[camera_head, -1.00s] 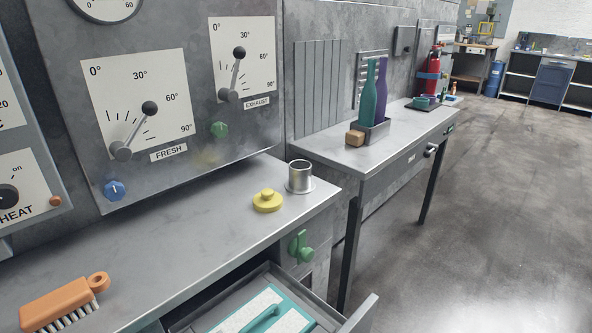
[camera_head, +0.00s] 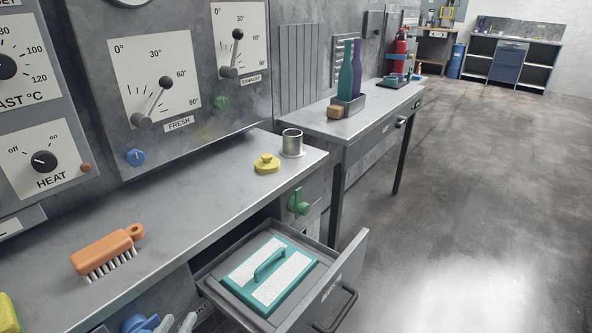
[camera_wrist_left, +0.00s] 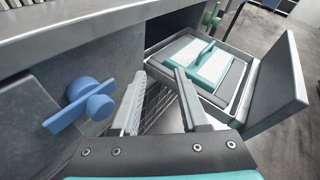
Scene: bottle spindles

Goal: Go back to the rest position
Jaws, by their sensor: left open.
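My left gripper (camera_head: 175,322) shows at the bottom edge of the head view, only its fingertips in sight. In the left wrist view the gripper (camera_wrist_left: 162,105) is open, with nothing between its two grey fingers. It is in front of the cabinet, beside a blue valve handle (camera_wrist_left: 85,107), which is on the left in that view. The open drawer (camera_wrist_left: 262,85) lies beyond the fingertips, to the right. My right gripper is in neither view.
The open drawer (camera_head: 328,283) holds a teal-and-white block with a handle (camera_head: 270,272). An orange brush (camera_head: 103,250), a yellow knobbed disc (camera_head: 267,164) and a metal cup (camera_head: 292,142) stand on the counter. A side table (camera_head: 375,118) carries bottles. The floor at right is clear.

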